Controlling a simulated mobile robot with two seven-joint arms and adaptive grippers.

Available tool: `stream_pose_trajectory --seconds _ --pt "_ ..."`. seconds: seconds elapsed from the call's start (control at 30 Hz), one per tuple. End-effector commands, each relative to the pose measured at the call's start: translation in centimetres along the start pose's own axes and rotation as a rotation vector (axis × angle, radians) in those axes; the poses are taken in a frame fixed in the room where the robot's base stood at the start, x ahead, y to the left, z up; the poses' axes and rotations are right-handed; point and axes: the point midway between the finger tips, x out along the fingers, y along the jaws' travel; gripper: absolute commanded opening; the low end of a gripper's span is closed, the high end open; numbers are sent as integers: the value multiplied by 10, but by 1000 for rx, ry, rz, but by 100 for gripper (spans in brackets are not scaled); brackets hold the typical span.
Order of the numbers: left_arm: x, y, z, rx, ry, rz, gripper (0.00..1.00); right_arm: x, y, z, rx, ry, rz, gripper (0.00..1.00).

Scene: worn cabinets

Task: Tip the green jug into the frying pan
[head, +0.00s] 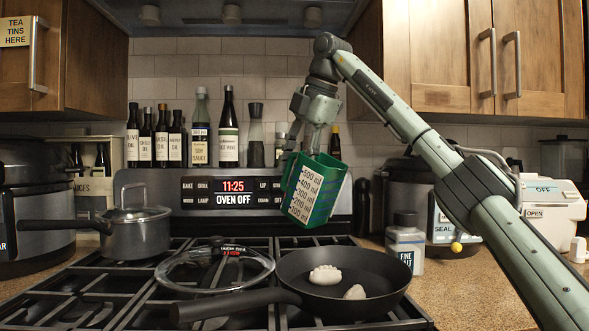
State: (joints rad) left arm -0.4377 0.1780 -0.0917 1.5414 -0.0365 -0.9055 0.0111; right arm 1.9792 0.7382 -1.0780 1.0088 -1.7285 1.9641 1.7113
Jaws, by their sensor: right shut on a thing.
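The green jug (316,190) has a white scale marked in ml. It hangs tilted in the air above the back of the frying pan. My right gripper (307,150) comes down from above and is shut on the jug's upper left part. The exact finger contact is partly hidden. The dark frying pan (385,284) sits on the front of the stove with its handle pointing left. Two whitish lumps (325,275) lie in the pan. No stream from the jug shows. My left gripper is not in view.
A glass lid (214,267) lies left of the pan, above its handle. A lidded saucepan (138,232) stands at the back left. A salt jar (405,243) stands right of the pan. Several bottles (228,130) line the back wall.

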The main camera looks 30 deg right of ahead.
Motion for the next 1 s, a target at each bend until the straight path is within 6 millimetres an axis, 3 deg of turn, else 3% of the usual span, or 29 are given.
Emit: stream_pose_trajectory --seconds 0.7,1.0 --pt "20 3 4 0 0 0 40 -4 0 0 2 12 91 0" --pt "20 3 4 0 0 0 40 -6 2 0 1 13 100 0"
